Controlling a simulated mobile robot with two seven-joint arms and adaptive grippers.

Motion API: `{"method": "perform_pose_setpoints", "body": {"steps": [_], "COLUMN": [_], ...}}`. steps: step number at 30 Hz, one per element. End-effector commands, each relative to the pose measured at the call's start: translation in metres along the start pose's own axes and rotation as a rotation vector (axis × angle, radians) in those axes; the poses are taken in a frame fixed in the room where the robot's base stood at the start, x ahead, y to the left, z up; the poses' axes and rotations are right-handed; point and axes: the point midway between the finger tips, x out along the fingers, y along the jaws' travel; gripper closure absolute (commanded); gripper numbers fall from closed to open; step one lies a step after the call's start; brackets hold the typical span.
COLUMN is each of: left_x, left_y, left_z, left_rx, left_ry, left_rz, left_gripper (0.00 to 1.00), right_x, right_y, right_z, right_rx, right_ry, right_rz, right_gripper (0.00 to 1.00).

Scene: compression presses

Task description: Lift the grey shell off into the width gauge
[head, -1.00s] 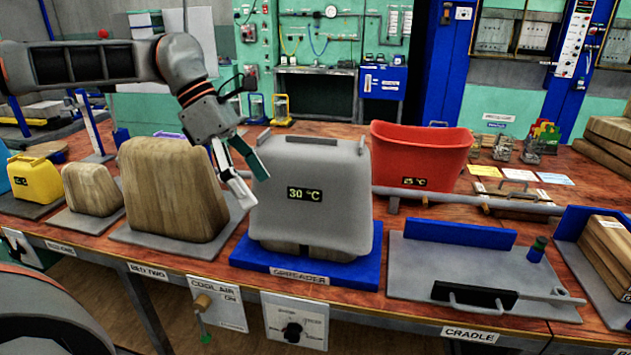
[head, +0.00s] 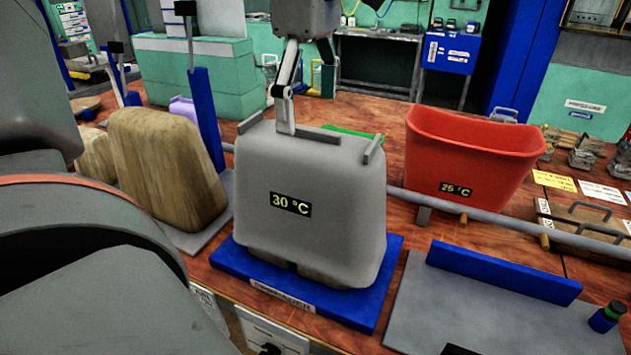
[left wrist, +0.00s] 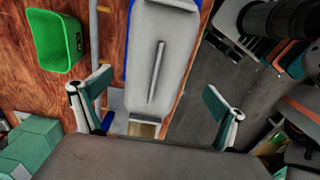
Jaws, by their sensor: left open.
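The grey shell (head: 310,225), marked 30 °C, sits upright over a wooden form on the blue spreader base (head: 345,308). Raised grey ridges run along its top. My left gripper (head: 287,128) points down at the shell's top; one finger shows there, and the other cannot be made out. In the left wrist view the open left gripper (left wrist: 157,105) has its fingers wide apart, one on each side of the shell (left wrist: 165,60), with clear gaps and nothing held. My right gripper is out of view. I cannot tell which thing is the width gauge.
A wooden form (head: 165,170) stands left of the shell. A red bin (head: 470,150) marked 25 °C stands behind right, past a grey rail (head: 470,213). The grey cradle plate (head: 450,310) with a blue wall lies right. A green bin (left wrist: 55,40) shows in the wrist view.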

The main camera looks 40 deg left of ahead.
Motion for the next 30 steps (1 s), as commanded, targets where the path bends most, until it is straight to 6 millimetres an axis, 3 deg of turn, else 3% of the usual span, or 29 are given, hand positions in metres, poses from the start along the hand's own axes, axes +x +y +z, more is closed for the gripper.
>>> {"method": "perform_pose_setpoints", "body": {"steps": [4, 15, 23, 30], "left_x": [0.014, 0.059, 0.062, 0.062], "left_y": [0.001, 0.007, 0.007, 0.007], "left_z": [-0.001, -0.009, -0.009, -0.009], "left_rx": [0.0, 0.001, 0.0, -0.001], "left_ry": [0.0, -0.002, -0.001, -0.001], "left_rz": [-0.003, -0.005, -0.001, -0.002], "left_gripper": [0.04, 0.04, 0.04, 0.61], "right_x": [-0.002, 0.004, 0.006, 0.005], "right_y": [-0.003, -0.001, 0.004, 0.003], "right_z": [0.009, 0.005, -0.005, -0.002], "right_rx": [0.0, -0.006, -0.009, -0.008], "right_ry": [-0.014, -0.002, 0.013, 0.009], "right_rz": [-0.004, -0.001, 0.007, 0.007], "right_gripper": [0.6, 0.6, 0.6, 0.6]}}
